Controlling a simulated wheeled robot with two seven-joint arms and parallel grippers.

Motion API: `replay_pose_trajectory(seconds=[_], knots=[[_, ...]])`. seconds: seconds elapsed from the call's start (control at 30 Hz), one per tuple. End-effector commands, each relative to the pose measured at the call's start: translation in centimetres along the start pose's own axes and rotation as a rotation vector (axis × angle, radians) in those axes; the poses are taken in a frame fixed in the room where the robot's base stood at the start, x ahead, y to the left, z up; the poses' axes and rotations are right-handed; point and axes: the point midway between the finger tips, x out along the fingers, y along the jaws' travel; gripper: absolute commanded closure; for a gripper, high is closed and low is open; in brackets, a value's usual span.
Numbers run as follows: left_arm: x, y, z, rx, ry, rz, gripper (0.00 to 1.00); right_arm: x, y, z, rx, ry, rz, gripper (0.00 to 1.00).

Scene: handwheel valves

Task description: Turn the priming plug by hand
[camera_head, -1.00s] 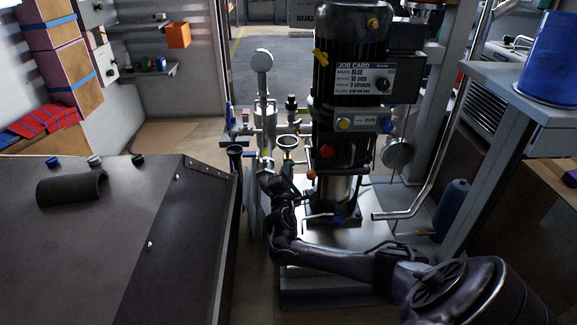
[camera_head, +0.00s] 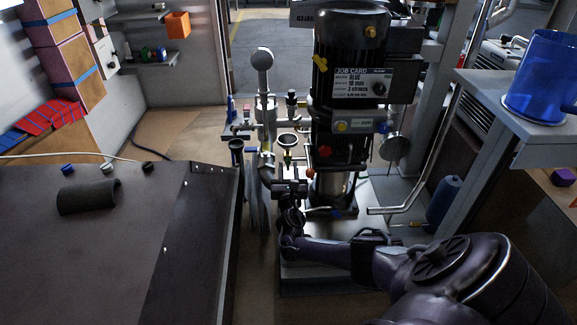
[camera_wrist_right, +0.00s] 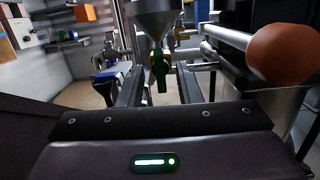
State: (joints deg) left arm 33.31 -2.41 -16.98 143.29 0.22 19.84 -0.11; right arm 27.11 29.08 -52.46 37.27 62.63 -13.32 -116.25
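The pump (camera_head: 345,100) stands upright, with a red knob (camera_head: 325,151), a yellow knob (camera_head: 341,126) and an orange ball (camera_head: 311,173) low on its left side. I cannot tell for certain which is the priming plug. The orange ball is large at the upper right of the right wrist view (camera_wrist_right: 283,53). My right gripper (camera_head: 289,184) is left of the pump, just below and left of the ball. Its two fingers (camera_wrist_right: 160,90) are apart and empty. A green handle (camera_wrist_right: 160,68) under a funnel (camera_wrist_right: 155,18) shows beyond the fingers. My left gripper is out of view.
A dark bench (camera_head: 100,245) with a black tube (camera_head: 89,197) fills the left. A gauge on a post (camera_head: 265,60) and pipework stand behind my right gripper. A bent steel pipe (camera_head: 410,195) and a shelf with a blue container (camera_head: 545,80) are at right.

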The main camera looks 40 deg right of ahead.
Motion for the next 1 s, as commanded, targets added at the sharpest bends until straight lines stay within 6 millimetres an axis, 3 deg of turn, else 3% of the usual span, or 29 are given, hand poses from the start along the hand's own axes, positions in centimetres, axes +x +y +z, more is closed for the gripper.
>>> replay_pose_trajectory(seconds=[0.27, 0.7, 1.0], knots=[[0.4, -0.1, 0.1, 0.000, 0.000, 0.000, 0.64, -0.3, 0.0, 0.2, 0.002, 0.001, 0.000, 0.69], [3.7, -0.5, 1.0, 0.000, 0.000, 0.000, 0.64, -4.6, 0.0, 1.0, 0.004, 0.002, 0.000, 0.69], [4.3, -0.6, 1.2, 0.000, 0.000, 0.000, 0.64, -6.0, 0.0, 0.9, 0.003, 0.000, -0.001, 0.69]])
